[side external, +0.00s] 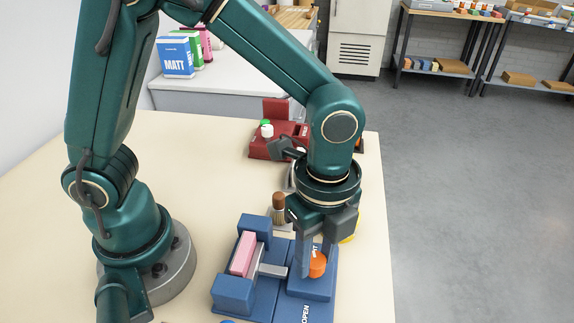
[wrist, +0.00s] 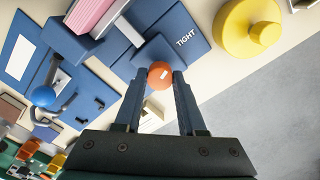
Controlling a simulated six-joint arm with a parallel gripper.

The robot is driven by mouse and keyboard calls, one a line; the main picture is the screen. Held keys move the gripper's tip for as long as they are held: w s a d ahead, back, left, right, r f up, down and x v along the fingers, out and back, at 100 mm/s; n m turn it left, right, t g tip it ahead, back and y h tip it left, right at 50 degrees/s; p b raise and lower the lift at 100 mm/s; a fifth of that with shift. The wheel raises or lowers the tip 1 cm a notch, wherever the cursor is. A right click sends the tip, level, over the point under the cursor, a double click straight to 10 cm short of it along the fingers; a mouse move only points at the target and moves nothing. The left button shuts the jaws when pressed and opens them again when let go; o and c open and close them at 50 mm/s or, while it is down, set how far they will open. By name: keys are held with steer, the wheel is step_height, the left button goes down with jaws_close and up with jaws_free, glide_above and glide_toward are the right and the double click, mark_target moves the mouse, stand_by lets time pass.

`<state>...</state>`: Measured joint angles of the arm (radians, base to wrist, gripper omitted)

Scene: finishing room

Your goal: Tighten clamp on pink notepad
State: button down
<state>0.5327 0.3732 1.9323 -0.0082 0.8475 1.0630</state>
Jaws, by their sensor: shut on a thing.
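The blue clamp (side external: 234,291) stands on the table near the front edge. The pink notepad (side external: 243,254) stands upright between its blue jaws, with a grey slider (side external: 272,270) beside it; the notepad also shows at the top left of the wrist view (wrist: 92,14). The orange knob (side external: 317,265) sits on the clamp's right part, between the "TIGHT" and "OPEN" labels. My gripper (side external: 318,268) points down and is shut on the knob. In the wrist view the knob (wrist: 160,75), with a white mark on it, lies between my fingertips (wrist: 158,82).
A yellow round thing (wrist: 245,27) stands close behind the clamp. A brush (side external: 279,208) and a red fixture (side external: 277,140) are farther back.

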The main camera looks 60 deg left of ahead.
mark_target(316, 259)
steer(key=c, duration=0.5)
jaws_free()
steer(key=shift+r, duration=2.6)
